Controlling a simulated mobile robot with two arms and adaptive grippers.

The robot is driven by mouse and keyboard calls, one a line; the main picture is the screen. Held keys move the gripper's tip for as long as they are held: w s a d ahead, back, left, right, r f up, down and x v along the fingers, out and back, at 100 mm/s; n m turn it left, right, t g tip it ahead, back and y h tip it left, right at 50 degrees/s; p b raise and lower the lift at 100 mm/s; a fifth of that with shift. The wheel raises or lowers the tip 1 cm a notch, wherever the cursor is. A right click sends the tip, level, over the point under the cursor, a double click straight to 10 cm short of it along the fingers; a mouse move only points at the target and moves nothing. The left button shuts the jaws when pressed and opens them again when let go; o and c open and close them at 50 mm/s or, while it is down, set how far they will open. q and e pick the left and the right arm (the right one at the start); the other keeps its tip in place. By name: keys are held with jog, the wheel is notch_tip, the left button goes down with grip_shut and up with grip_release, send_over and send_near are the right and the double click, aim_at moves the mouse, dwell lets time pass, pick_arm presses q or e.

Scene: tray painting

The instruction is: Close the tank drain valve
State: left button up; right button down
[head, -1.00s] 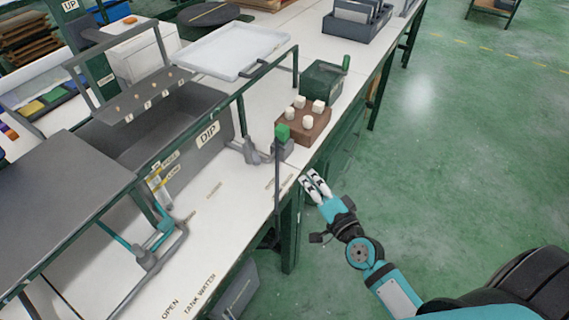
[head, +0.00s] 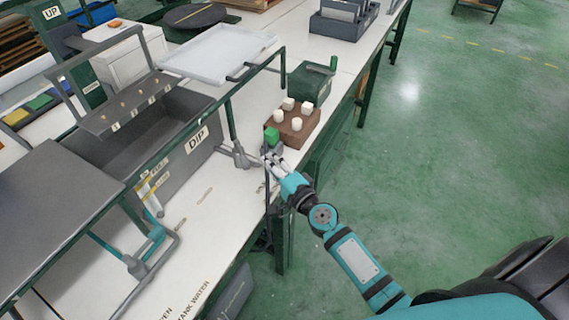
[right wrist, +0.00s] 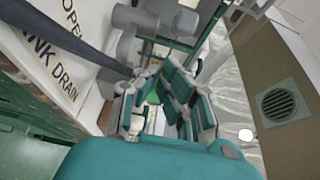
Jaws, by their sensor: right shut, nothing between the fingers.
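A green block (head: 271,135) stands on a grey piece at the table's front edge, with a dark upright rod below it. I take this to be the drain valve, but which part turns is unclear. My right gripper (head: 272,160) is shut and empty, just below the green block and in front of the rod. I cannot tell whether it touches. In the right wrist view my right gripper (right wrist: 165,90) shows close up, with a dark bar (right wrist: 65,45) reaching toward its fingers beside the "OPEN" and "DRAIN" lettering. Some green shows between and behind the fingers. My left gripper is out of view.
The grey tank (head: 205,130) marked "DIP" stands left of the gripper, with a grey pipe fitting (head: 242,157) beside it. A brown block with white pegs (head: 290,130) and a dark green box (head: 312,82) stand behind. The floor at right is clear.

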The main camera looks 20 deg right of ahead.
jog(key=shift+a+r, duration=0.2)
jog(key=shift+a, duration=0.65)
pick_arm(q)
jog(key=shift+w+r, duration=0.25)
pick_arm(e)
jog(key=shift+a+f, duration=0.1)
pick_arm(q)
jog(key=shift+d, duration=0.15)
